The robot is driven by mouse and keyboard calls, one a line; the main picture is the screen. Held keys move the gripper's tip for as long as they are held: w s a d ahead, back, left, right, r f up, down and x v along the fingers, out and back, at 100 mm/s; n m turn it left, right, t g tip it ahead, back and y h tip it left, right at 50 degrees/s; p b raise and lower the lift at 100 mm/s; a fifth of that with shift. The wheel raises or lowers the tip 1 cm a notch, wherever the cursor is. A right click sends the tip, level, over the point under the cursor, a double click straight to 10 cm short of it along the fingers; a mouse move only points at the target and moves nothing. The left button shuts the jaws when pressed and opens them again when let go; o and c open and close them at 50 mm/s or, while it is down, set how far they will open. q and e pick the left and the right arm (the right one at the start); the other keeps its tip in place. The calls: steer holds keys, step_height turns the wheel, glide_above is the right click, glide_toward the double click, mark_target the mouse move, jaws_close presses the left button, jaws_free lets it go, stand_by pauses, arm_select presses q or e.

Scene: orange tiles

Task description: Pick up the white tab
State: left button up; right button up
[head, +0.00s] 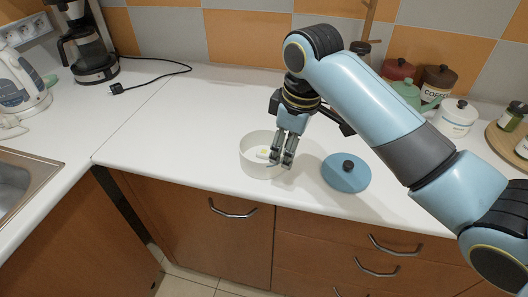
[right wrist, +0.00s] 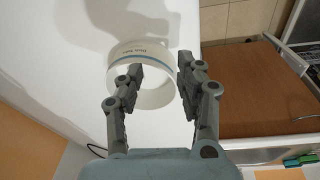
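A round white tub (head: 252,165) stands on the white counter near its front edge, open at the top. Inside it a small white tab (head: 263,152) with a yellowish patch shows partly beside my fingers; its exact shape is too small to tell. My right gripper (head: 281,161) points down at the right side of the tub's opening. In the right wrist view its fingers (right wrist: 160,76) are apart, with the tub (right wrist: 158,97) and its blue band with lettering beyond them. I see no tab between the fingers there. My left gripper is not in view.
A blue lid with a dark knob (head: 346,174) lies right of the tub. Canisters (head: 436,82) and a green teapot (head: 407,92) stand at the back right. A coffee maker (head: 88,45), kettle (head: 20,85) and sink (head: 22,190) are left. The counter left of the tub is clear.

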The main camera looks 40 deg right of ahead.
steer(key=n, duration=0.2)
glide_toward(264, 152)
steer(key=d+r, duration=0.1)
steer(key=r, duration=0.1)
steer(key=shift+g+y, duration=0.3)
steer(key=shift+g, duration=0.1)
steer(key=f, duration=0.3)
steer(key=w+f, duration=0.1)
steer(key=f, duration=0.3)
steer(key=a+f+p, duration=0.1)
steer(key=f, duration=0.2)
steer(key=shift+w+f, duration=0.3)
steer(key=c, duration=0.6)
